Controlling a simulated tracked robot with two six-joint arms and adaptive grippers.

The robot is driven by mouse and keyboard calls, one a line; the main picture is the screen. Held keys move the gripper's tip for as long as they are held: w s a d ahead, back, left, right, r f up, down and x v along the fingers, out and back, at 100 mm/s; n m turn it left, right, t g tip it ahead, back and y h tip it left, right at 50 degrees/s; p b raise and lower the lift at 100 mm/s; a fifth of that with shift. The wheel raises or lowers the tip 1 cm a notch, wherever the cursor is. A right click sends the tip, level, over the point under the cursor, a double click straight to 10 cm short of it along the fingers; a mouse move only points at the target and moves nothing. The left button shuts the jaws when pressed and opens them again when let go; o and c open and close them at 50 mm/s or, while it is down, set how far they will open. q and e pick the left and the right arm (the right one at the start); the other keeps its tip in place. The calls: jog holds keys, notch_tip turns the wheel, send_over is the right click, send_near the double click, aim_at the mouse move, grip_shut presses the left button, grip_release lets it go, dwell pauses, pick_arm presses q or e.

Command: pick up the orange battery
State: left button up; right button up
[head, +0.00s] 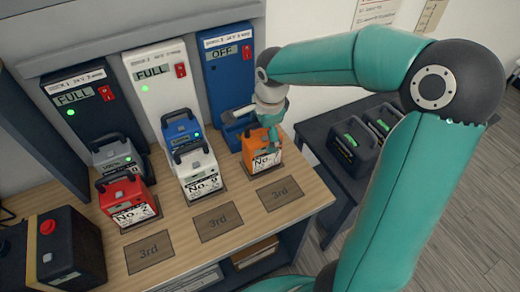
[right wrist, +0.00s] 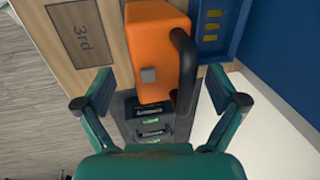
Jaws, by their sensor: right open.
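The orange battery (head: 262,157) stands upright on the wooden bench in the head view, in front of the blue charger (head: 228,68) marked OFF. It has a white label and a dark handle. In the right wrist view the orange battery (right wrist: 152,45) shows from above, its black handle on its right side. My right gripper (head: 270,118) is open just above the battery and partly hides its top. In the right wrist view its two fingers (right wrist: 162,100) are spread wide with nothing held between them. My left gripper is not in view.
Red (head: 127,197), white (head: 196,172), blue (head: 181,132) and grey (head: 117,158) batteries stand to the left, near two chargers reading FULL. Marked pads (head: 279,193) along the bench front are bare. Dark batteries (head: 352,146) sit on a side table at right. A black box (head: 66,247) stands front left.

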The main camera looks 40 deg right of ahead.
jog(key=shift+w+f, duration=0.2)
jog(key=shift+f, duration=0.65)
jog(key=shift+c, duration=0.3)
jog(key=c, duration=1.6)
jog(key=shift+w+d+r, duration=0.1)
grip_shut()
